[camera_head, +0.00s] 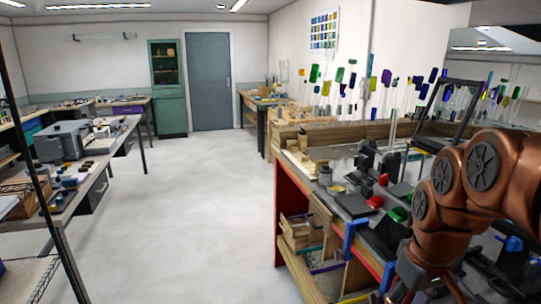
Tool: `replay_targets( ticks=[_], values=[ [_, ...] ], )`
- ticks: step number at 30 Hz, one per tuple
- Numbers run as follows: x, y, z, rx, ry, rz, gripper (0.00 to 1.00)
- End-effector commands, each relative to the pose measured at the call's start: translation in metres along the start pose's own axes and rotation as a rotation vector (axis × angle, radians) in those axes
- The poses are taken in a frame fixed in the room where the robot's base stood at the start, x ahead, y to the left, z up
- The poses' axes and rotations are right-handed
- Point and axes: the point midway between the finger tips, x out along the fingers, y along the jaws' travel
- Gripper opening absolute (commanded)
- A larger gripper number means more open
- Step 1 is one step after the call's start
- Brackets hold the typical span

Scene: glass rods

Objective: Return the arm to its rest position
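My copper-coloured arm (450,190) fills the lower right of the head view. Its large round joints stand in front of the workbench, and one link runs down to the bottom edge of the picture. I see no gripper fingers, so I cannot tell whether the gripper is open or shut or holds anything.
The red-sided workbench (290,210) on the right carries tools and small coloured parts. Glass rods (350,85) with coloured ends stand at the back right. Tables (100,160) line the left. The pale floor (200,220) between is clear up to the grey door (208,85).

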Motion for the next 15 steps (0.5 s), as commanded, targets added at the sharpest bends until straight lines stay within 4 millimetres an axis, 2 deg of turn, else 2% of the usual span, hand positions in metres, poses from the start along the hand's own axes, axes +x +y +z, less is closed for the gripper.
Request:
replay_targets(
  ticks=[1, 6, 15],
  values=[
    [0.007, -0.013, 0.013, 0.01, -0.021, -0.003, 0.57],
    [0.035, -0.045, 0.057, 0.07, -0.101, -0.011, 0.57],
    [0.074, -0.082, 0.132, 0.183, -0.214, 0.001, 0.57]
  ],
)
